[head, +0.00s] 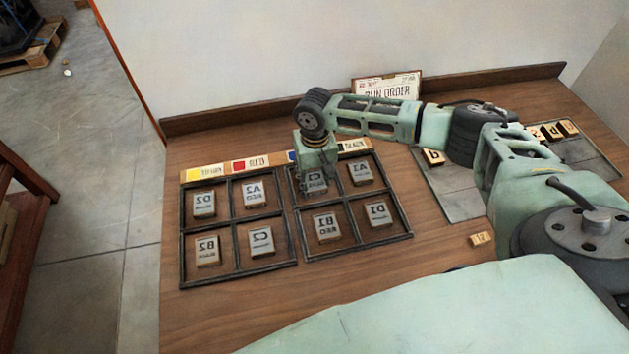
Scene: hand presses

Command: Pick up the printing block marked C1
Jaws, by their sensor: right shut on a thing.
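The block that appears marked C1 (318,183) is in the upper left cell of the right-hand frame (350,246), partly hidden by my gripper. Its letters look mirrored, as on the other blocks. My right gripper (306,182) reaches down over it from above and is shut on it. I cannot tell whether the block is clear of the cell floor. My left gripper is not in view.
The left-hand frame (238,273) holds blocks D2 (204,204), A2 (254,194), B2 (208,250) and C2 (261,242). Blocks B1 (326,227), D1 (377,213) and another (361,172) share the right-hand frame. A RUN ORDER card (388,86) stands behind. Front-left tabletop is clear.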

